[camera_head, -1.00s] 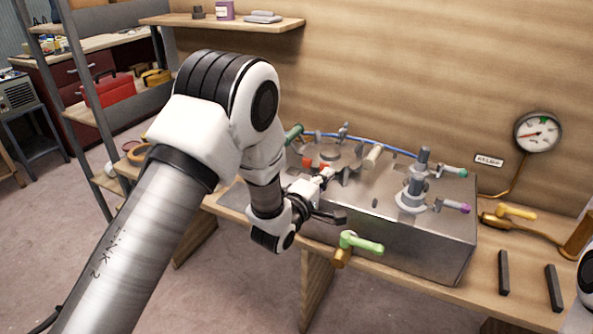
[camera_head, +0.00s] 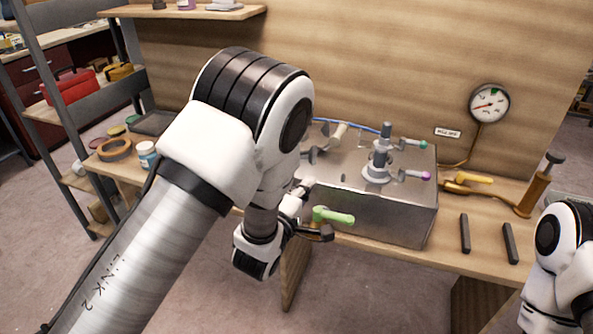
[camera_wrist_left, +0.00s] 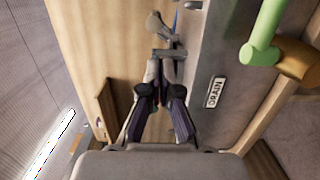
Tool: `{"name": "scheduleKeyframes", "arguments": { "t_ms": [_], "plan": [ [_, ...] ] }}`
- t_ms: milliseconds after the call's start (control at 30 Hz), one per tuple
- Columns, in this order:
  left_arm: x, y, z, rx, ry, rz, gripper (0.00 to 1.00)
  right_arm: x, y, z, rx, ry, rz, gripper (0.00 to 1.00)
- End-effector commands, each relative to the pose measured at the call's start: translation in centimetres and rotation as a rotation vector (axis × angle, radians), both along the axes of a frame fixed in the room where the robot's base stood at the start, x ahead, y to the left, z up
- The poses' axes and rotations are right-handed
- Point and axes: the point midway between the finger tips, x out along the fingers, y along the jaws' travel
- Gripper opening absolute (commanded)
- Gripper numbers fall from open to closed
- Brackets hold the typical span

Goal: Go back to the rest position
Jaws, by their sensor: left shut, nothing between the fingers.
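My left gripper (camera_head: 318,233) is shut and empty. It hangs just in front of the metal box (camera_head: 395,215), close below the green-handled valve (camera_head: 333,216) in the head view. The green valve handle (camera_wrist_left: 262,38) shows at the upper right there, apart from the fingers. My left arm covers the left part of the box in the head view. My right arm shows at the right edge, its gripper out of view.
The wooden bench (camera_head: 487,252) carries two dark bars (camera_head: 465,233), a yellow-handled valve (camera_head: 470,180) and a brass pump (camera_head: 536,190). A gauge (camera_head: 489,104) is on the back panel. A shelf rack (camera_head: 70,120) stands left. Open floor lies in front.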

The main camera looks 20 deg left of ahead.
Motion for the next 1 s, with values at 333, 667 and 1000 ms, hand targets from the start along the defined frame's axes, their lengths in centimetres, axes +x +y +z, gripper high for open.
{"name": "scheduleKeyframes", "arguments": {
  "t_ms": [333, 667, 1000],
  "plan": [
    [-1.0, -0.8, 0.1, 0.000, -0.001, 0.002, 0.00, 0.0, 0.0, 0.5, 0.000, 0.001, 0.000, 0.40],
    [-1.3, -0.6, -1.3, -0.004, 0.027, 0.006, 0.00, 0.0, 0.0, 0.6, 0.000, 0.001, 0.000, 0.40],
    [-13.8, 8.7, -20.9, 0.206, 0.658, 0.129, 0.00, 0.0, 0.0, 1.9, 0.000, 0.001, 0.000, 0.40]
  ]
}}
